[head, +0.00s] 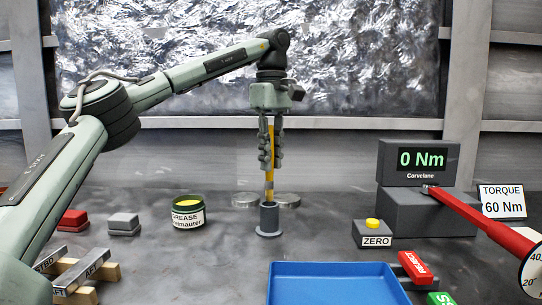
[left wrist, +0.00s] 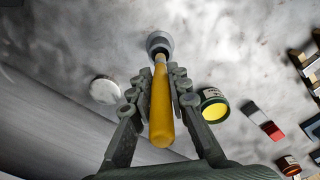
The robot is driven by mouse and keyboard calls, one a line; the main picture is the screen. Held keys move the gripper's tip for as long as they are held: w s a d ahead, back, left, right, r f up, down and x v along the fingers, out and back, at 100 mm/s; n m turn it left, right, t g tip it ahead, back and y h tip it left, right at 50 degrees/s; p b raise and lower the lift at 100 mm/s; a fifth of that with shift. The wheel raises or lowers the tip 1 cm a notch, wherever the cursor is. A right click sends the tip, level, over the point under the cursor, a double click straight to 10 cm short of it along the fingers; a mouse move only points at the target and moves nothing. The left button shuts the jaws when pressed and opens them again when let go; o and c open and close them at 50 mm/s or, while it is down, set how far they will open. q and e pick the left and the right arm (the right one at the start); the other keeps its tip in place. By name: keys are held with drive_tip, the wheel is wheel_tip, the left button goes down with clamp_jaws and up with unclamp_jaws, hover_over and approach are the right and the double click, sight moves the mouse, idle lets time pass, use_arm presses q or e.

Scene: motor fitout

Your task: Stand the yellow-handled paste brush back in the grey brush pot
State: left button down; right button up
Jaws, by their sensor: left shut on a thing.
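The paste brush (head: 269,179) has a yellow handle and is upright in the head view. My left gripper (head: 270,155) is shut on its handle from above. The grey brush pot (head: 269,219) stands on the bench directly under the brush, and the brush's lower end meets the pot's mouth. In the left wrist view the yellow handle of the brush (left wrist: 161,105) lies between the fingers of my left gripper (left wrist: 158,90), with the grey pot (left wrist: 158,41) beyond its far end. How deep the brush sits in the pot is hidden. My right gripper is not in view.
A blue tray (head: 335,286) is in front. A ZERO button box (head: 372,236) and a torque tester (head: 425,210) with a red wrench (head: 480,216) stand at right.

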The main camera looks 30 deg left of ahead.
sight(272, 126)
use_arm(q)
drive_tip(key=shift+f+b, duration=1.3)
drive_tip(key=shift+f, duration=2.1)
idle(0.3)
drive_tip(key=c, duration=1.4)
unclamp_jaws()
drive_tip(key=shift+o, duration=0.2)
drive_tip(key=shift+r, duration=0.1)
wheel_tip(272, 126, up, 12)
drive_tip(key=shift+d, duration=0.1)
